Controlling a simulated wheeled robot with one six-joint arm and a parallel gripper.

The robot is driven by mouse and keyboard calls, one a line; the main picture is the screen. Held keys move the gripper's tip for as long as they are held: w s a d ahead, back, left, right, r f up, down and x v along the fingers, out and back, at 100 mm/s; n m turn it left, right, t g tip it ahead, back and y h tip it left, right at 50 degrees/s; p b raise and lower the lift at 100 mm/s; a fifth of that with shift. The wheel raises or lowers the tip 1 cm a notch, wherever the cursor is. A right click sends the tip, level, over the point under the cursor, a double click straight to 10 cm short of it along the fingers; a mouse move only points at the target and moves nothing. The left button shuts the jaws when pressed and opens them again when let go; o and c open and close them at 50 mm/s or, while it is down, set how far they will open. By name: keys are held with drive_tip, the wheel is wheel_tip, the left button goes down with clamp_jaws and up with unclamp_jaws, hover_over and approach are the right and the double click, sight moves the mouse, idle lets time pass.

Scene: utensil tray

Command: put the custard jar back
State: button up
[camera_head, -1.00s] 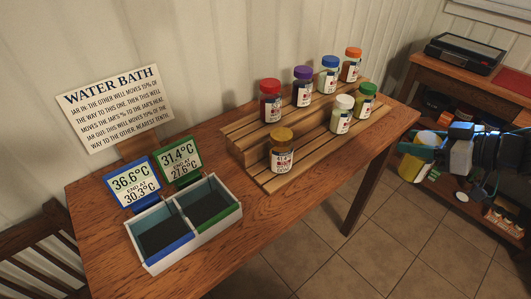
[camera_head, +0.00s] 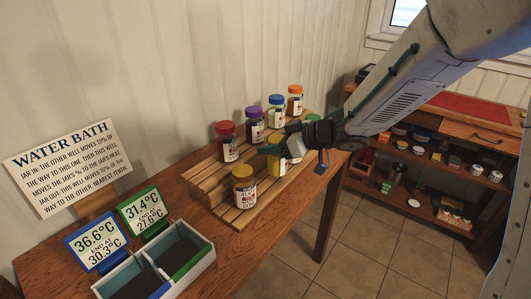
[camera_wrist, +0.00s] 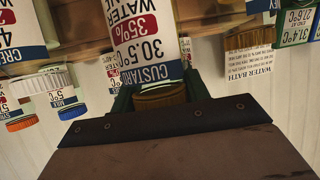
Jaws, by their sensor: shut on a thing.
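The custard jar (camera_wrist: 148,45) is upright between the fingers of my gripper (camera_wrist: 160,93), which is shut around its brownish lid. Its label reads custard, 30.5°C, 35% water. In the head view a yellow jar body (camera_head: 276,166), apparently the custard, shows below my gripper (camera_head: 273,150). It is over the lower step of the wooden rack (camera_head: 217,189), between the gold-lidded jar (camera_head: 243,190) and a jar mostly hidden by my gripper. I cannot tell whether its base touches the wood.
Red (camera_head: 227,142), purple (camera_head: 254,126), blue (camera_head: 276,112) and orange-lidded jars (camera_head: 295,100) stand on the upper step. A green lid (camera_head: 312,117) shows behind my gripper. Front left, the water bath (camera_head: 192,270) has blue and green displays; its visible wells look empty.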

drive_tip(key=shift+w+a+f, duration=0.25)
drive_tip(key=shift+f, duration=0.35)
drive_tip(key=shift+w+a+f, duration=0.25)
drive_tip(key=shift+a+f, duration=0.05)
drive_tip(key=shift+f, duration=0.35)
drive_tip(key=shift+w+a+f, duration=0.25)
drive_tip(key=shift+f, duration=0.35)
drive_tip(key=shift+f, duration=0.1)
drive_tip(key=o, duration=1.3)
drive_tip(key=shift+s+d+r, duration=0.1)
drive_tip(key=shift+d+r, duration=0.1)
drive_tip(key=v, duration=1.1)
drive_tip(key=shift+s+d+r, duration=0.1)
drive_tip(key=shift+d, duration=0.15)
